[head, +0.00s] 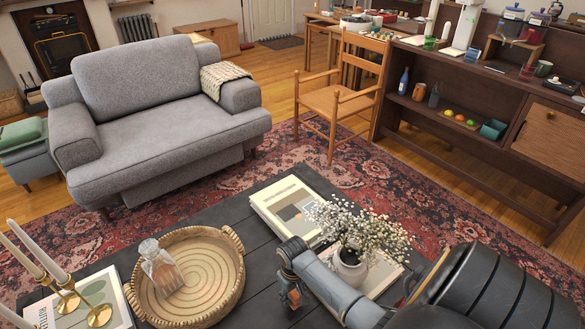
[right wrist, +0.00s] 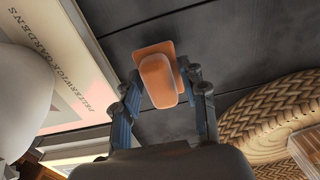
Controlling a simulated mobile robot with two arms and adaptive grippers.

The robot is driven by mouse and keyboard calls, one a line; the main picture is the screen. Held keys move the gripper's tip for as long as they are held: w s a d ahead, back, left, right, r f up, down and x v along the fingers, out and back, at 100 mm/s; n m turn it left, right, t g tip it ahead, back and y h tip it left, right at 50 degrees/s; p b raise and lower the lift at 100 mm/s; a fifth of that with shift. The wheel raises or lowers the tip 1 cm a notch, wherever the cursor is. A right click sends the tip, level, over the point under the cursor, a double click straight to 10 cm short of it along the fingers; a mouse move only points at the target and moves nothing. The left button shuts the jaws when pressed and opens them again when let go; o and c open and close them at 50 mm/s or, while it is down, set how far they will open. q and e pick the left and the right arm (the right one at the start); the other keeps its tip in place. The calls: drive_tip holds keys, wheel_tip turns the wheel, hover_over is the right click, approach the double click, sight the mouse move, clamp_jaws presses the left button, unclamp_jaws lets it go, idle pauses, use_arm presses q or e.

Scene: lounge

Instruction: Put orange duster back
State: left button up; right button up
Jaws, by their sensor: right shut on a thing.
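My right gripper (head: 291,285) is over the dark coffee table (head: 262,225), between the woven tray and the flower vase. It is shut on the orange duster (right wrist: 157,82), which sits between its two fingers in the right wrist view. In the head view only a small part of the orange duster (head: 294,299) shows below the gripper. Whether the duster touches the tabletop I cannot tell. My left gripper is not in view.
A round woven tray (head: 237,262) holding a glass decanter (head: 160,268) lies left of my right gripper. A white vase of flowers (head: 349,270) and books (head: 284,207) are close by. Brass candlesticks (head: 99,313) stand at left. Bare tabletop lies between tray and books.

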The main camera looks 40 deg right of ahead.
sight(292, 298)
drive_tip(key=shift+w+f+b, duration=0.2)
drive_tip(key=shift+f+b, duration=0.3)
drive_tip(key=shift+f, duration=1.25)
drive_tip(key=shift+f, duration=0.2)
drive_tip(key=o, duration=1.1)
wheel_tip(292, 298, up, 11)
drive_tip(key=p, duration=0.2)
drive_tip(key=shift+d+p, duration=0.1)
drive_tip(key=shift+p, duration=0.3)
drive_tip(key=shift+r, duration=0.7)
drive_tip(key=shift+s, duration=0.1)
